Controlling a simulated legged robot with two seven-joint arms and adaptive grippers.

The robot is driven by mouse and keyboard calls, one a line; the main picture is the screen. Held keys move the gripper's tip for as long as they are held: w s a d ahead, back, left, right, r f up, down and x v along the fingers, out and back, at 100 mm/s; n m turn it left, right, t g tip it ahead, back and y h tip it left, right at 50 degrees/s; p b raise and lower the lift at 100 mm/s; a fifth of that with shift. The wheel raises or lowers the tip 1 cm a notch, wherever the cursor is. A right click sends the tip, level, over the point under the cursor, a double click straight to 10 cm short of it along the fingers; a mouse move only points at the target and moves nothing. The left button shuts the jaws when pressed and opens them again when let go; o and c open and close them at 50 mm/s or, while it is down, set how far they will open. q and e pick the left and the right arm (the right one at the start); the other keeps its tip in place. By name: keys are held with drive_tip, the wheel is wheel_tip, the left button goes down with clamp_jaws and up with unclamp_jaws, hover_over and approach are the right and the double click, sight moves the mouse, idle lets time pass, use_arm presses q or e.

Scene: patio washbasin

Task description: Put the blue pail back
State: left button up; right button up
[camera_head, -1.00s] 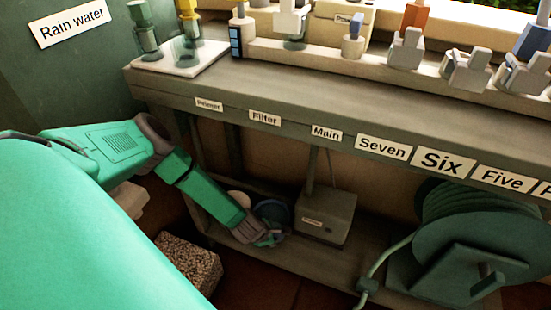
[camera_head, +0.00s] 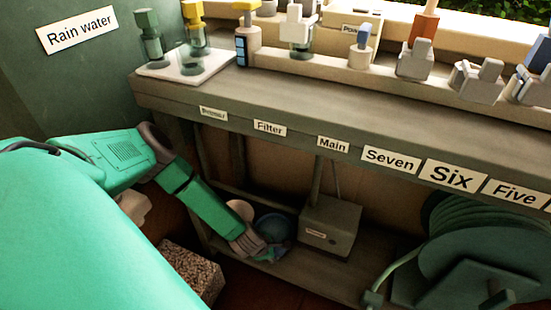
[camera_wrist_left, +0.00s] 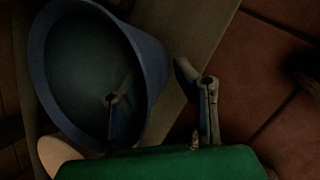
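The blue pail (camera_head: 273,222) is on the lower shelf under the counter, partly hidden by my left gripper. In the left wrist view the pail (camera_wrist_left: 48,62) shows its open mouth and dark inside. My left gripper (camera_head: 268,253) reaches down to the pail's near side. In the left wrist view the left gripper (camera_wrist_left: 160,88) has its fingers apart, one over the pail's mouth and one outside, with the rim between them. A gap shows between the rim and the outer finger. My right gripper is not in view.
A grey box (camera_head: 331,226) stands right of the pail on the lower shelf (camera_head: 345,275). A pale round thing (camera_head: 240,209) is just left of it. A hose reel (camera_head: 470,255) is at the right. The labelled counter edge (camera_head: 300,135) overhangs. A speckled block (camera_head: 190,272) stands at lower left.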

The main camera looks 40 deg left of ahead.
use_arm(q)
drive_tip(key=p+v, duration=0.4)
drive_tip(key=v, duration=0.6)
